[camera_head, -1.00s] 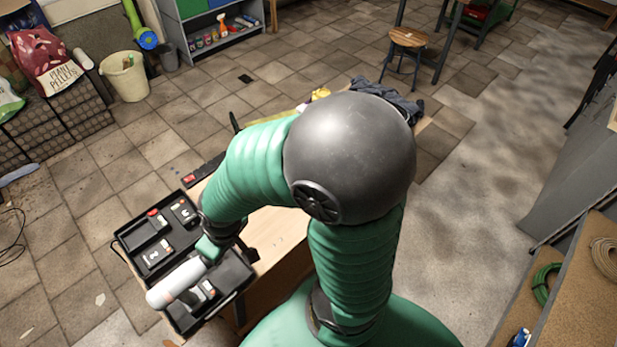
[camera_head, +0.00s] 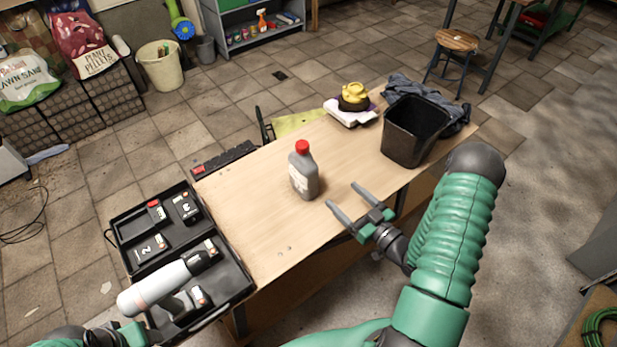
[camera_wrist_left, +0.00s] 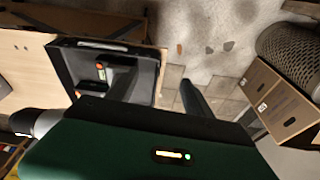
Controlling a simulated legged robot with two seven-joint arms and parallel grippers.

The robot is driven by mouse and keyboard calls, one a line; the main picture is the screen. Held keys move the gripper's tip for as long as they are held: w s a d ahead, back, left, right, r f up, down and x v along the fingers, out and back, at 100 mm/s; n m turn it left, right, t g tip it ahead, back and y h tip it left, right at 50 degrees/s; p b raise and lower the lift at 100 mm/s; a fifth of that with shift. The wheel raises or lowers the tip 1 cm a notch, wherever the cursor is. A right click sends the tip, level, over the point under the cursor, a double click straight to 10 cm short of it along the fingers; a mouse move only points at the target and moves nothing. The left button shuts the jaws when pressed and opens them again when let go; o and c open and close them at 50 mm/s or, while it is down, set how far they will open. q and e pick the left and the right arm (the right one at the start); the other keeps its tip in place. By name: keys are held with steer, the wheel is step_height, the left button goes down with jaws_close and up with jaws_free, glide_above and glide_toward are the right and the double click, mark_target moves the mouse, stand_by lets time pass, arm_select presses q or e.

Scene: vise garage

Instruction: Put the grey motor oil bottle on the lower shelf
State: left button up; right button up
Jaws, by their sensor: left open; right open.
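The grey motor oil bottle (camera_head: 304,178), with a red cap and a pale label, stands upright on the wooden table. My right gripper (camera_head: 343,196) is open and empty, just right of the bottle; its fingers point toward the bottle's side without touching it. My left arm shows only at the bottom left edge in the head view. In the left wrist view my left gripper (camera_wrist_left: 158,92) has its dark fingers apart with nothing between them. A low grey shelf unit (camera_head: 228,40) with bottles stands at the back; I cannot tell if its lower board is the shelf meant.
A black bin (camera_head: 414,130) stands at the table's right end, near a yellow object (camera_head: 353,97) on folded cloth. An open black tool case (camera_head: 130,262) with a power tool lies at the left. A bucket (camera_head: 160,67) and bags stand beyond. Bare tabletop surrounds the bottle.

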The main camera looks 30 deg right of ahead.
mark_target(312, 176)
steer(key=w+a, duration=0.1)
steer(key=w, duration=0.2)
steer(key=w+a, duration=0.1)
steer(key=w, duration=0.3)
steer(key=w+a+r, duration=0.1)
steer(key=w, duration=0.2)
steer(key=shift+w+a, duration=0.15)
steer(key=shift+a, duration=0.25)
steer(key=w, duration=0.5)
steer(key=shift+w+d+f, duration=0.3)
steer(key=shift+w+d, duration=0.1)
steer(key=shift+w+a+r, duration=0.1)
steer(key=shift+w+a, duration=0.1)
steer(key=shift+a+r, duration=0.15)
steer(key=shift+a, duration=0.25)
steer(key=shift+c, duration=0.2)
steer(key=shift+s, duration=0.1)
steer(key=shift+c, duration=2.5)
steer(key=shift+d, duration=0.4)
steer(key=c, duration=0.7)
steer(key=shift+a, duration=0.15)
jaws_close()
arm_select(q)
steer(key=shift+w+a, duration=0.1)
steer(key=shift+a, duration=0.75)
